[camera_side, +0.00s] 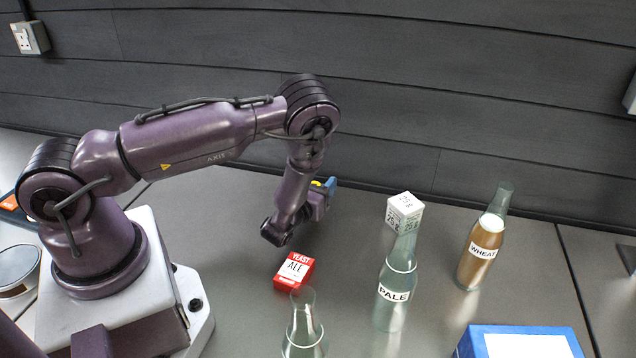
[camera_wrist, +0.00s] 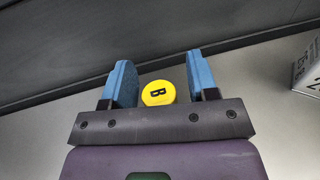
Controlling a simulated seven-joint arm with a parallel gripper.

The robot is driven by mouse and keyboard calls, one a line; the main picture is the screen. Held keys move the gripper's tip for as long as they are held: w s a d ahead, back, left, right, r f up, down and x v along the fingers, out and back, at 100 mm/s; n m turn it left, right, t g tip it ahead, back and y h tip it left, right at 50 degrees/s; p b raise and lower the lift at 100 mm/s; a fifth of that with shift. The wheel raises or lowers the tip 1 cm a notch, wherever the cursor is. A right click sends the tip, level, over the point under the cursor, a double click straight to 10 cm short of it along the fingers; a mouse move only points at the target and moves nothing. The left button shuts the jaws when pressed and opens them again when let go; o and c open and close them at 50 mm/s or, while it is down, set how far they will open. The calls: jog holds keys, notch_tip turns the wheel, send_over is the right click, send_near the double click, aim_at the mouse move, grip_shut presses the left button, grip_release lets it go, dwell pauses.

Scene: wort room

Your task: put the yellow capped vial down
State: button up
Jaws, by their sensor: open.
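The yellow capped vial shows its round yellow cap (camera_wrist: 158,93), marked B, between the two blue fingers of my gripper (camera_wrist: 160,65) in the wrist view. The gripper is open. The cap is close to the left finger, with a clearer gap to the right finger. The vial's body is hidden below the cap, so I cannot tell whether its base touches the bench. In the side view my gripper (camera_side: 326,189) is low near the back wall, and a bit of the yellow cap (camera_side: 316,184) shows beside a blue finger.
On the bench stand a red yeast box (camera_side: 294,270), a white box (camera_side: 404,211), a PALE bottle (camera_side: 394,290), a WHEAT bottle (camera_side: 481,250) and another clear bottle (camera_side: 304,335). A blue-edged box (camera_side: 470,345) is at front right. The bench between gripper and white box is bare.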

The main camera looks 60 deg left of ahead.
jog(key=v, duration=1.1)
jog(key=shift+s+d+r, duration=0.1)
jog(key=shift+s+d, duration=0.1)
jog(key=shift+s, duration=0.1)
jog(key=s+a+r+n+g+y, duration=0.2)
jog(key=a+r+n+g+y, duration=0.15)
jog(key=r+n+g, duration=0.35)
jog(key=s+a+r+n+g+y, duration=0.1)
jog(key=a+r+n+g+y, duration=0.1)
jog(key=r+n+g+y, duration=0.4)
jog(key=s+d+r+n+g+h, duration=0.2)
jog(key=s+r+n+g+h, duration=0.3)
jog(key=s+r+n+h, duration=0.45)
jog(key=d+r+n+t+h, duration=0.6)
jog(key=d+r+t+h, duration=0.2)
jog(key=d+h, duration=0.2)
jog(key=shift+d+r+n+t, duration=0.25)
jog(key=shift+d+n+t, duration=0.1)
jog(key=shift+d, duration=0.35)
